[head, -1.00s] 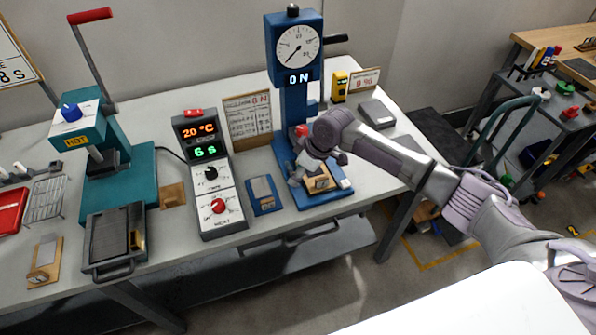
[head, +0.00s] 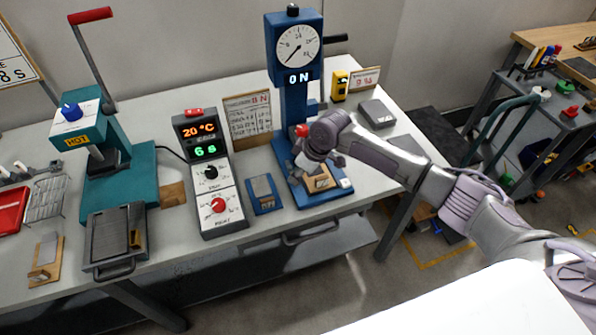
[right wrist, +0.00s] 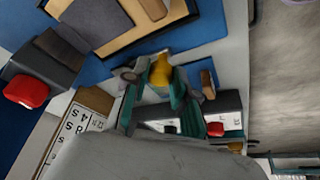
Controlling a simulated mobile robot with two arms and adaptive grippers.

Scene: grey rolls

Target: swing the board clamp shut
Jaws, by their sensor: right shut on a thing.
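The blue test stand (head: 290,125) with a round dial stands on the bench at centre right. A wooden board (head: 322,183) with a grey strip lies on its base, and also fills the upper left of the right wrist view (right wrist: 112,48). My right gripper (head: 297,173) is low at the left side of the board. In the right wrist view its dark teal fingers (right wrist: 160,88) are shut on a small yellow-tipped part, apparently the board clamp (right wrist: 161,70), beside the board's edge. The clamp's pivot is not clear. My left gripper is not in view.
A red knob (head: 302,130) is on the stand close to my right wrist. A control box (head: 209,175), a small blue tray (head: 263,193) and a teal press (head: 98,150) stand to the left. A grey pad (head: 377,114) lies behind right.

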